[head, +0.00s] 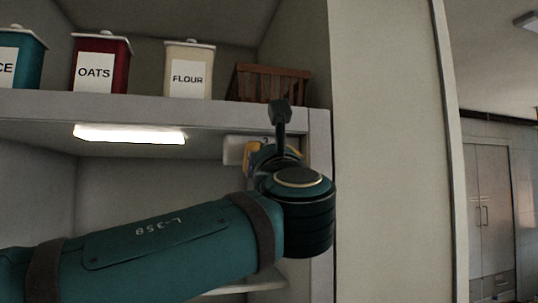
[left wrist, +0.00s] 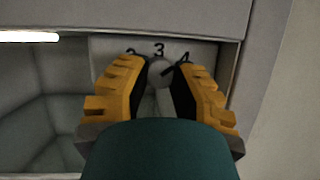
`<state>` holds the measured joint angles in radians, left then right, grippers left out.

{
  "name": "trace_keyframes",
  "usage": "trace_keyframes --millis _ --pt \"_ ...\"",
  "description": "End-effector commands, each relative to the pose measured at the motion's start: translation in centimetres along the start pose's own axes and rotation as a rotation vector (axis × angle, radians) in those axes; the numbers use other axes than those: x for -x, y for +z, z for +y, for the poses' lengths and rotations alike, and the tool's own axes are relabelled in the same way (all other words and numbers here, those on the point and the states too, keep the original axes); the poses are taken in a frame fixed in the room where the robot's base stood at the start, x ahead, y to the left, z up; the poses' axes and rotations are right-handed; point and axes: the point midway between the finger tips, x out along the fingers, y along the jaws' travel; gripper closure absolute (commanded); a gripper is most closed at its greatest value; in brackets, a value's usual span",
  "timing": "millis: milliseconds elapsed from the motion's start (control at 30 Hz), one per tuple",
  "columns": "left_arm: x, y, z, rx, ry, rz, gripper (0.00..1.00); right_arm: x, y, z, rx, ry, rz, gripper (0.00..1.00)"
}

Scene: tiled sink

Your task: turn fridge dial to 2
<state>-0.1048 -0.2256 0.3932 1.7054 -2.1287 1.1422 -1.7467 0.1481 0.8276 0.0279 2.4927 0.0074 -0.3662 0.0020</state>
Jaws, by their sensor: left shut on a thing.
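The fridge dial (left wrist: 160,72) is a small round grey knob on a pale panel, with the numbers 2, 3 and 4 showing around its top. A dark mark on the knob seems to point up and right, toward the 4. My left gripper (left wrist: 160,88) has its yellow-and-black fingers on both sides of the knob, shut on it. In the head view my left gripper (head: 262,153) is mostly hidden behind my wrist, at the white dial housing (head: 233,150) under the shelf. The dial face is hidden there. My right gripper is not in view.
Above the dial, a shelf edge (head: 150,104) carries a teal canister (head: 22,60), a red OATS canister (head: 100,62), a cream FLOUR canister (head: 188,70) and a brown basket (head: 270,83). A lit lamp (head: 130,134) is left of the dial. A side panel (head: 385,150) stands close on the right.

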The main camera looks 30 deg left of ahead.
Motion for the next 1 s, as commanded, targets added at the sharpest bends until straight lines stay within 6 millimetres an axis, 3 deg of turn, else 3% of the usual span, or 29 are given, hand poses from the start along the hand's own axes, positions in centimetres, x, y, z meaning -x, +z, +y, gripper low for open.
trace_keyframes --millis 467,1000 --pt "-0.1 -0.1 0.0 0.077 0.036 -0.005 1.00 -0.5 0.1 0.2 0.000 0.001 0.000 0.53" --pt "-0.1 0.0 -0.2 0.423 0.181 -0.035 1.00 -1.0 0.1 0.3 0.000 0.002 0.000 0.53"
